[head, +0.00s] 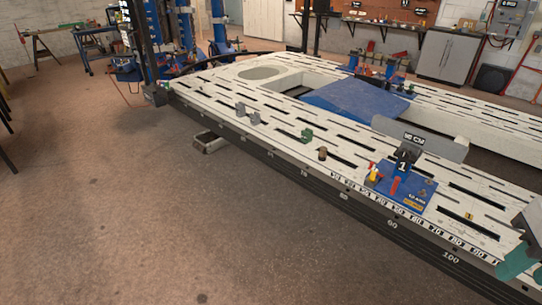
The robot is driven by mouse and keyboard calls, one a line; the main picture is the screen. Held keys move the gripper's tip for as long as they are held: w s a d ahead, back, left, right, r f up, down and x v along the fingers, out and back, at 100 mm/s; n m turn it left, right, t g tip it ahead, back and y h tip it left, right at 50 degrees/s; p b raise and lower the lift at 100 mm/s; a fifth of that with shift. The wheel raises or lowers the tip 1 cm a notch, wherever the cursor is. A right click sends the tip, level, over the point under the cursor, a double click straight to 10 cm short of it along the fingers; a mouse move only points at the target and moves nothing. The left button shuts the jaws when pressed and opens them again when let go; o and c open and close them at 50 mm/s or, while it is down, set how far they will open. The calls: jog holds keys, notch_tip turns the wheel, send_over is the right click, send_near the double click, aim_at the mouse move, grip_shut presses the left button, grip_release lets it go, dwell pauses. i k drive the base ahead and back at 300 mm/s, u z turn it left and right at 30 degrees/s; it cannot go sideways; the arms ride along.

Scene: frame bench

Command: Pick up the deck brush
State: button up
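I cannot make out a deck brush for certain in the head view. A grey and teal thing (517,260) shows at the right edge, by the near end of the white slotted bench (290,118). It is cut off by the picture edge, and I cannot tell what it is. My gripper is not clearly in view.
A blue plate (415,195) with a clamp stands on the bench's right part. A brown cylinder (323,154), a small green piece (307,135) and grey blocks (240,108) stand along the near side. A blue ramp (355,106) lies mid-bench. The floor (130,210) at left is clear.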

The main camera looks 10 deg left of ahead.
aim_at(323, 154)
jog(key=u, duration=0.45)
jog(key=i, duration=2.25)
jog(key=z, duration=0.3)
